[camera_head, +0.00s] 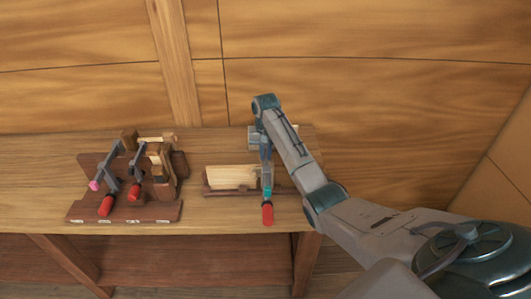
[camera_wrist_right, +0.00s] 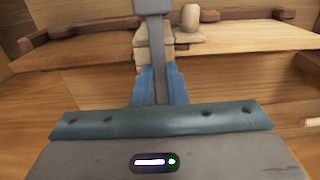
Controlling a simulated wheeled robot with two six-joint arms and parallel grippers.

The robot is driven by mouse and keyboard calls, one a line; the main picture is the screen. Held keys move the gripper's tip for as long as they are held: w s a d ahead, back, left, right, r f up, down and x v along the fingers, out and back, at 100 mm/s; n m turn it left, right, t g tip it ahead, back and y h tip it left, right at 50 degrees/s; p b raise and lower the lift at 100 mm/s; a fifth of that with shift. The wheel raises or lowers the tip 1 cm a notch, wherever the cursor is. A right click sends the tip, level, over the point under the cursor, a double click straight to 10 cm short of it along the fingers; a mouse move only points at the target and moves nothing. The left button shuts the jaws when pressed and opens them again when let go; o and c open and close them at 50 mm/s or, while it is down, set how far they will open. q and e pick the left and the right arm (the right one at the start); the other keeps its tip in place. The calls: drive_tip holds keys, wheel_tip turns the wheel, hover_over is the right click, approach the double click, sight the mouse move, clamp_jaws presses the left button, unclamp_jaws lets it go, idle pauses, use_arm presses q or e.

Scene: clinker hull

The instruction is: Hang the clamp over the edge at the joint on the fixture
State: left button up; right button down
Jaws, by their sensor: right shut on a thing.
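My right gripper (camera_head: 265,148) is shut on a clamp, with its blue fingers on either side of the clamp's grey bar (camera_wrist_right: 158,82) in the right wrist view. The clamp's red handle (camera_head: 267,214) hangs down, with a teal part (camera_head: 267,191) above it. The clamp is in front of the right end of the fixture, a pale wooden board (camera_head: 230,177) on a dark brown base (camera_head: 222,192). I cannot tell whether the clamp touches the fixture. The joint is not clearly seen; the clamp and arm cover that end. My left gripper is out of view.
The bench is clear at far left and between rack and fixture. A planked wooden wall (camera_head: 350,30) rises behind.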

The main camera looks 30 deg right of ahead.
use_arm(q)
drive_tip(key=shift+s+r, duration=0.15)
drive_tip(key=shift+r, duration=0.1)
use_arm(e)
drive_tip(key=shift+f, duration=0.25)
idle(0.4)
drive_tip(key=c, duration=1.5)
unclamp_jaws()
drive_tip(key=shift+s, duration=0.1)
drive_tip(key=shift+o, duration=0.7)
drive_tip(key=shift+s+a, duration=0.1)
